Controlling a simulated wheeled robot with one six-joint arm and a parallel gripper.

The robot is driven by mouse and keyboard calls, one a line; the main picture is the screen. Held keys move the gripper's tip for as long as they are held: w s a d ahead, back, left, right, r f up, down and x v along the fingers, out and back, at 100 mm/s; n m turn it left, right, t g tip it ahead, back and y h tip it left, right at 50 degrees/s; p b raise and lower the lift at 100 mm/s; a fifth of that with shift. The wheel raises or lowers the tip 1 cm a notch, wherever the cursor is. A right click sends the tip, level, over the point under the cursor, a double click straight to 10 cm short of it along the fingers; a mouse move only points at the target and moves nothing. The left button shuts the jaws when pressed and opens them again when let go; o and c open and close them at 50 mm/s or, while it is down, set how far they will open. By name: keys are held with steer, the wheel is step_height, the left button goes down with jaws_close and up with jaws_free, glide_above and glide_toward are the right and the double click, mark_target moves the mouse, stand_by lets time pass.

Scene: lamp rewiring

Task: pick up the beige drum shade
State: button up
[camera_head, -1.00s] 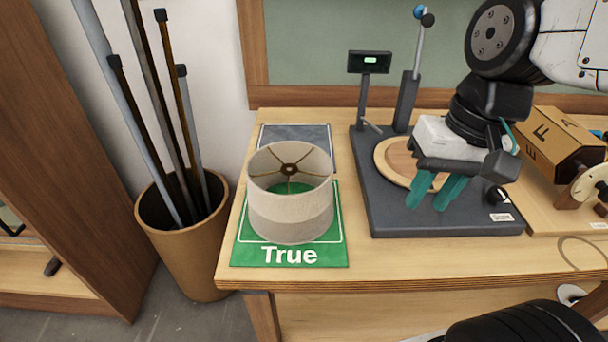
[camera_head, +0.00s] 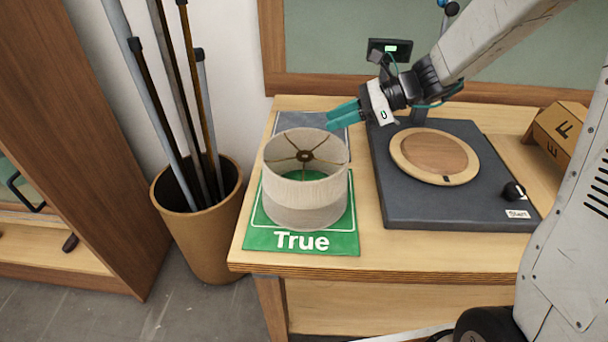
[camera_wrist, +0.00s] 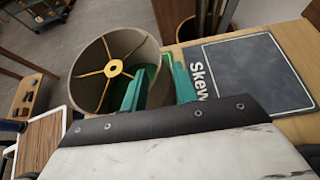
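The beige drum shade (camera_head: 306,200) stands upright on the green mat marked "True" (camera_head: 301,242), its open top showing a brass spoked ring. My gripper (camera_head: 333,116) is just behind the shade's far right rim, over the grey mat, with teal fingers pointing left. In the wrist view, the fingers (camera_wrist: 158,80) are apart with nothing held between them. The shade (camera_wrist: 88,78) shows there beyond the left finger, which covers part of it. I cannot tell whether a finger touches the shade.
The grey mat (camera_head: 290,122) lies behind the shade; its lettering "Skew" is partly hidden in the wrist view. A dark machine with a round wooden disc (camera_head: 435,155) stands at right. A bin of rods (camera_head: 205,235) stands left of the bench. A cardboard box (camera_head: 560,130) is far right.

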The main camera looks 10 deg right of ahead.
steer(key=x, duration=0.6)
steer(key=shift+a, duration=0.1)
jaws_close()
